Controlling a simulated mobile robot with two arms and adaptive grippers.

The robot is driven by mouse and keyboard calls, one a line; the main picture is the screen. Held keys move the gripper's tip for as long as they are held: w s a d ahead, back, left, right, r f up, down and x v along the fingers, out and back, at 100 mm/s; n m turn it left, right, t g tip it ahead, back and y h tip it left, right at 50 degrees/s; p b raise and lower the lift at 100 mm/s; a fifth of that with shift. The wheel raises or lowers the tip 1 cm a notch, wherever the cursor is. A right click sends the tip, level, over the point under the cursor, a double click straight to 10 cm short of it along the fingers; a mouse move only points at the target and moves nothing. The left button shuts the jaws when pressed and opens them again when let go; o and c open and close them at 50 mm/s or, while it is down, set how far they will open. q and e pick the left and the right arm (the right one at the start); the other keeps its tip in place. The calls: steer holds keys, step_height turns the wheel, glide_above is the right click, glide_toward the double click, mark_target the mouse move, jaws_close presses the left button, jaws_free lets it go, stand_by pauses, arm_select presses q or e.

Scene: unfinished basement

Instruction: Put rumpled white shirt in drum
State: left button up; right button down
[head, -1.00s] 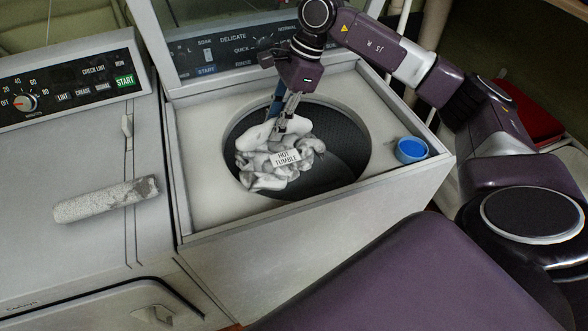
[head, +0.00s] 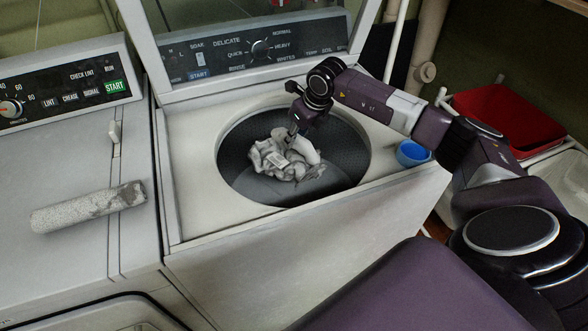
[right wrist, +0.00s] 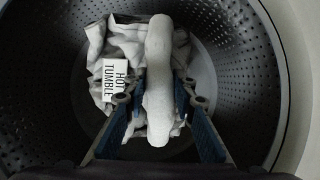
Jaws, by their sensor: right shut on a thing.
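The rumpled white shirt (head: 280,160) is bunched up inside the dark perforated drum (head: 235,135) of the open top-load washer. My right gripper (head: 295,132) reaches down into the drum opening and is shut on the shirt. In the right wrist view the shirt (right wrist: 158,85) sits between the fingers, with a label reading "HOT TUMBLE" on its left side. The drum wall (right wrist: 245,60) surrounds it there. I cannot tell whether the shirt touches the drum's bottom. My left gripper is not in view.
A blue-topped cup (head: 412,153) stands on the washer's right edge. A lint-covered roller (head: 88,207) lies on the dryer at left. The raised washer lid (head: 160,60) stands behind the drum. A red bin (head: 500,115) is at the right.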

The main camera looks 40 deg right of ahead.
step_height(320, 180, down, 12)
steer(key=shift+f+p, duration=0.25)
steer(key=shift+p, duration=0.2)
steer(key=shift+f+b, duration=0.6)
steer(key=shift+f, duration=0.05)
steer(key=c, duration=1.6)
jaws_free()
